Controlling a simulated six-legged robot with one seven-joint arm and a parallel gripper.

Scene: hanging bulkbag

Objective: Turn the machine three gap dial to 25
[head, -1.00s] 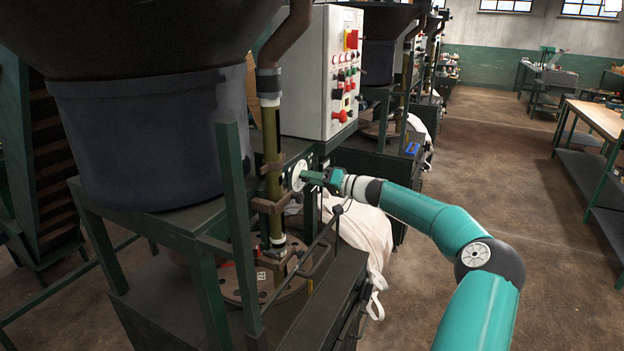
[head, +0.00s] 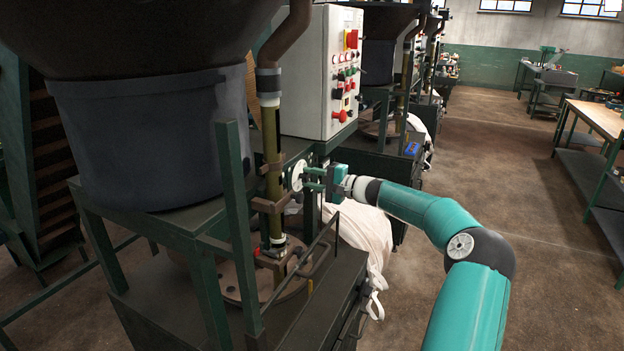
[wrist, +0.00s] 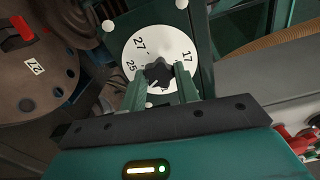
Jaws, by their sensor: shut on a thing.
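My gripper (wrist: 160,82) is shut on the knob, one green finger on each side. The fingers cover the lower part of the dial, and I cannot tell for sure which number the knob points to. In the head view the dial (head: 297,175) shows edge-on on the machine frame, with my gripper (head: 307,179) reaching it from the right.
A control box (head: 325,75) with red buttons stands above the dial. A white bag (head: 365,235) hangs below my wrist. The floor (head: 500,190) to the right is clear.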

